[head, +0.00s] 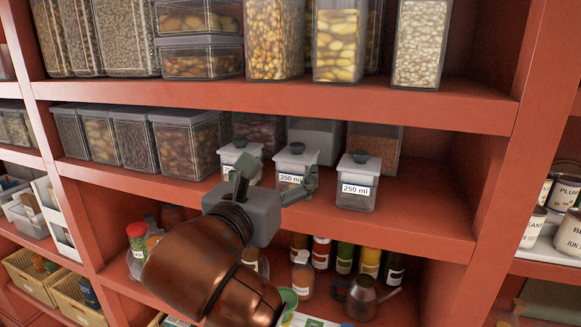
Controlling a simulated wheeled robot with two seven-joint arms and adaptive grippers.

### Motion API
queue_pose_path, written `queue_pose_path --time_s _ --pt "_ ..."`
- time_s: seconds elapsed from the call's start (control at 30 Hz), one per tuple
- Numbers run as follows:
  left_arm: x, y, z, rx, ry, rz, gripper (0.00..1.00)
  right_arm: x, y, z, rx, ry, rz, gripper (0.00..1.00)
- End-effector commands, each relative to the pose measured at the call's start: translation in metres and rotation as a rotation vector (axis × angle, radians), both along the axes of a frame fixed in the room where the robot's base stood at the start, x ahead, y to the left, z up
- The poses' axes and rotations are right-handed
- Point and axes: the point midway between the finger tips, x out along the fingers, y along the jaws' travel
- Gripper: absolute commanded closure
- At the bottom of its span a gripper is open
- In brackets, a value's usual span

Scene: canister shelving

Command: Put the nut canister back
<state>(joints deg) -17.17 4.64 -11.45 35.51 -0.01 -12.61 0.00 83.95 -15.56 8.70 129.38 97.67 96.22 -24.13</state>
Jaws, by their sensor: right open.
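Three small clear canisters with grey lids, dark knobs and "250 ml" labels stand upright in a row at the front of the middle shelf (420,221): a left canister (229,156), a middle canister (296,160) and a right canister (358,190). I cannot tell which is the nut canister. My right gripper (279,172) is open in front of them. Its left finger overlaps the left canister, and its right finger is by the middle canister's right side. The gripper hides part of both; I cannot tell whether it touches them. My left gripper is not in view.
The shelf is clear right of the right canister. Jars and a metal watering can (366,298) are below. A red upright (510,170) bounds the right.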

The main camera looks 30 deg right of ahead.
Motion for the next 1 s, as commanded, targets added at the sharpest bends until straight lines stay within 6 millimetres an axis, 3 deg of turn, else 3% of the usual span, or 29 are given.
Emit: queue_pose_path --time_s 0.1,0.3,1.0 --pt "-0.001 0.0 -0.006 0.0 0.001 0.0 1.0 -0.013 0.015 -0.001 0.0 -0.001 0.002 0.27" --pt "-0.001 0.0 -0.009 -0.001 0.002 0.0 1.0 -0.023 0.027 0.0 0.001 -0.001 0.0 0.27" --pt "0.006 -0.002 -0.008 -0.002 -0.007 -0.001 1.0 -0.024 0.028 0.0 0.001 -0.001 -0.001 0.27"
